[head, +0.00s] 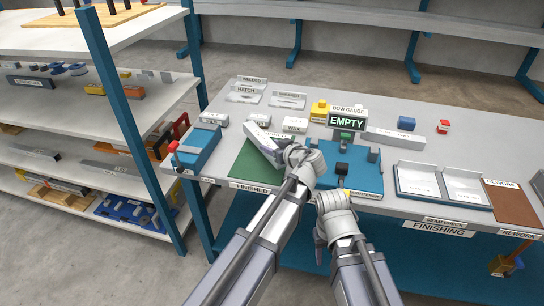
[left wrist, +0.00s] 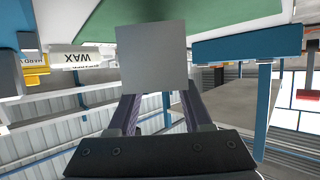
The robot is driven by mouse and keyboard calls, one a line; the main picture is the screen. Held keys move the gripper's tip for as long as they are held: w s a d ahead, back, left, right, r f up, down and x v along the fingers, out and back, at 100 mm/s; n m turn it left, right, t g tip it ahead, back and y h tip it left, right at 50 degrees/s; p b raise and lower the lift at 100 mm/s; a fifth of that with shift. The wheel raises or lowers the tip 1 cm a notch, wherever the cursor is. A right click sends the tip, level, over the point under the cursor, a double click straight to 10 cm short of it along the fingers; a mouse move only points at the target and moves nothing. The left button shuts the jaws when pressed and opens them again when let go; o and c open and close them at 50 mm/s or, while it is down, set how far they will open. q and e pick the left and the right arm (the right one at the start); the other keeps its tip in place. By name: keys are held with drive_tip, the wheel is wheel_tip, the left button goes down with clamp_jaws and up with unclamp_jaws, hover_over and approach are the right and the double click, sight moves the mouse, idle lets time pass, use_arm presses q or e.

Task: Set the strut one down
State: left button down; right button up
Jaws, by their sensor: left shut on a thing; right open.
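The strut (head: 260,141) is a pale grey bar with a square end. My left gripper (head: 289,157) is shut on it over the green mat (head: 245,165) by the FINISHED label. In the left wrist view, the strut's flat grey face (left wrist: 152,58) stands between the fingers (left wrist: 160,112), and the green mat (left wrist: 240,12) shows behind it. I cannot tell whether the strut touches the mat. My right gripper (head: 334,203) is open, low at the table's front edge, in front of the blue jig (head: 315,172); its fingertips are mostly hidden.
A blue block fixture (head: 199,148) with a red-knobbed lever is left of the mat. The bow gauge's EMPTY display (head: 347,121) and a WAX box (head: 295,125) stand behind. Trays (head: 418,180) and a brown REWORK mat (head: 515,203) lie at right. A shelf post (head: 120,100) rises at left.

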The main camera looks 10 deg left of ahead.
use_arm(q)
drive_tip(key=shift+f+b, duration=0.95)
drive_tip(key=shift+f, duration=0.45)
drive_tip(key=shift+f, duration=0.1)
drive_tip(key=shift+c, duration=1.6)
unclamp_jaws()
